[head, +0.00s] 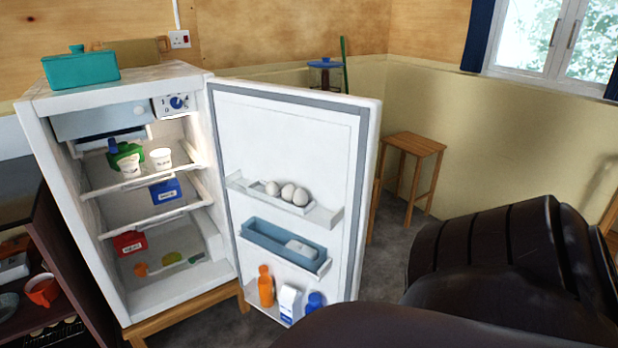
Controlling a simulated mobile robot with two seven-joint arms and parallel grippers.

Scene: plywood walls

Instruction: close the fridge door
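The white fridge (62,215) stands at the left on a wooden stand. Its door (290,150) is wide open, hinged near the middle of the picture and swung out to the right, with its inner side facing me. The door shelves hold several eggs (288,193), a blue tray (283,243), an orange bottle (265,287), a white carton (289,303) and a blue-capped bottle (314,303). Neither gripper shows in the head view.
A dark, ribbed, bulky shape (500,260) fills the lower right, close to the door's free edge. A wooden stool (413,150) stands behind the door. A teal container (80,69) sits on the fridge top. Dark shelves (40,265) stand left of the fridge.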

